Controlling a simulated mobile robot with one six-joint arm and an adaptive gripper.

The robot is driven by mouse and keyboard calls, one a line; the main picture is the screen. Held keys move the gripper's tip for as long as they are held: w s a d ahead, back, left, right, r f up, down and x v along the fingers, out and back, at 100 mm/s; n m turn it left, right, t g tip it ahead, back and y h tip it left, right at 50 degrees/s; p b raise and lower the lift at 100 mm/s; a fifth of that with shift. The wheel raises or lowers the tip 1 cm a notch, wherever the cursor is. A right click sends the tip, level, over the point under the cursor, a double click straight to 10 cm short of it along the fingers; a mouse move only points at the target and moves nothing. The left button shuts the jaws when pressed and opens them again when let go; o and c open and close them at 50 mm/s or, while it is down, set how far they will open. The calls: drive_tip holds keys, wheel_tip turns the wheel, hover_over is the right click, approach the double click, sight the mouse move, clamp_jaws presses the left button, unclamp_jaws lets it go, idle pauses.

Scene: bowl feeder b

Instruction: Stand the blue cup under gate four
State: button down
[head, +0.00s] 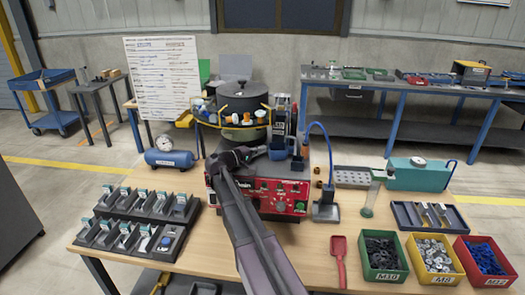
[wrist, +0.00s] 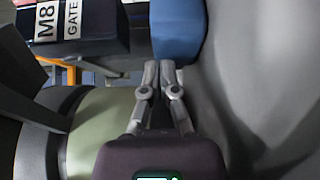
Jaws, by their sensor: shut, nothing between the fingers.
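The blue cup (head: 278,150) shows at the right of the machine, beside the bowl feeder (head: 242,98). My gripper (head: 264,152) reaches in from the left with its tips close to the cup. In the wrist view my gripper (wrist: 166,68) has its fingers together and empty. A blue surface (wrist: 178,30), likely the cup, lies just ahead of the tips; I cannot tell whether they touch it. A dark block with an M8 GATE label (wrist: 58,22) is at upper left. The gate number is cut off, so I cannot pick out gate four.
A second, darker blue cup-like thing (head: 297,167) stands just right. The red control panel (head: 280,197) is below my arm. Red, yellow and green bins (head: 430,275) fill the front right; black trays (head: 145,222) lie left.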

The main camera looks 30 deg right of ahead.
drive_tip(key=shift+w+a, duration=0.3)
drive_tip(key=a, duration=0.1)
drive_tip(key=w+a, duration=0.1)
drive_tip(key=a, duration=0.1)
drive_tip(key=shift+w+f, duration=0.1)
drive_tip(key=shift+w, duration=0.2)
drive_tip(key=a, duration=0.6)
drive_tip(key=s+a, duration=0.1)
drive_tip(key=a, duration=0.2)
drive_tip(key=shift+s, duration=0.2)
